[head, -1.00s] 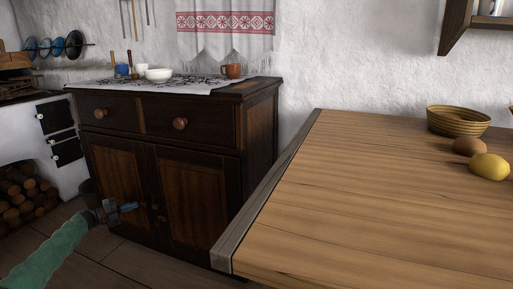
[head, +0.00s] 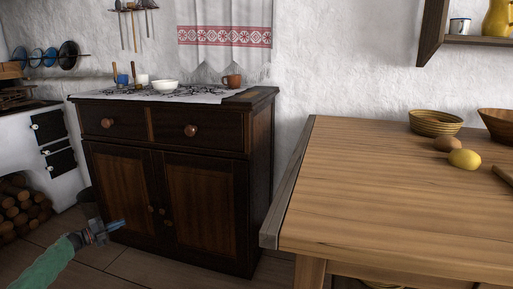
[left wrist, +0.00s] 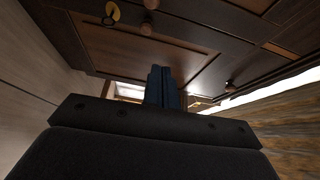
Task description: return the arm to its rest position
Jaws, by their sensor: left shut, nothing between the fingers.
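My left gripper (head: 115,226) is low at the left in the head view, at the end of my green-sleeved arm. It appears in front of the lower doors of the dark wooden cabinet (head: 200,205). Its fingers are together with nothing between them. In the left wrist view the shut blue fingers (left wrist: 162,88) point toward the cabinet front (left wrist: 190,45), whose knobs show beyond them. I cannot tell the exact gap to the doors. My right gripper is not in view.
Some floor (head: 150,268) is clear before the cabinet.

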